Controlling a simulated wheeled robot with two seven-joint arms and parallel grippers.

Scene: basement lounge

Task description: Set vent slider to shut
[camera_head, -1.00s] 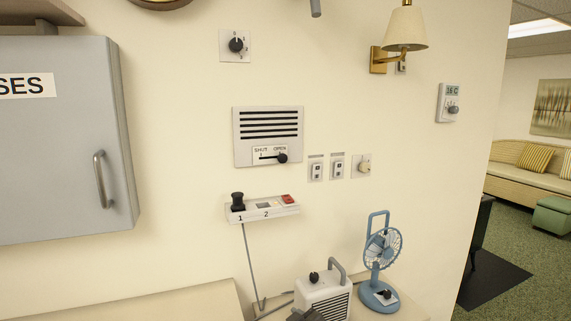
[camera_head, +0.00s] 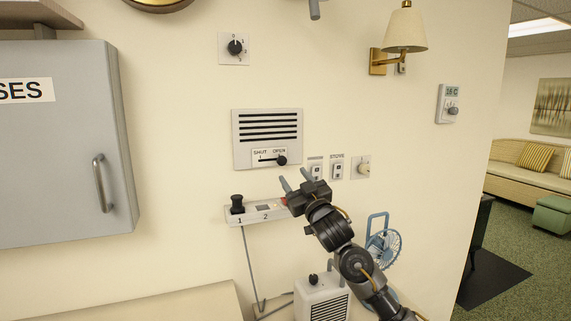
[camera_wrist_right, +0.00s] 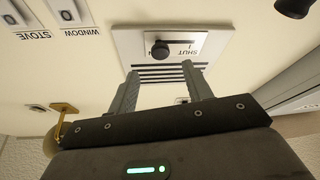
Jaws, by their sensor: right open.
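The vent (camera_head: 267,126) is a pale wall plate with dark slats and a small slider panel below them, marked SHUT on the left and OPEN on the right. Its dark round slider knob (camera_head: 281,160) sits at the OPEN end. My right gripper (camera_head: 294,179) is open and empty, just below and right of the knob, apart from it in the picture. In the right wrist view, which is upside down, the knob (camera_wrist_right: 160,49) shows beyond the open fingers (camera_wrist_right: 161,70), roughly between them. My left gripper is not in view.
A power strip (camera_head: 236,219) is on the wall below the vent, partly behind my right gripper. Small switches (camera_head: 337,170) are right of the vent. A heater (camera_head: 322,300) and a blue fan (camera_head: 393,244) stand below. A grey cabinet (camera_head: 60,150) is at left.

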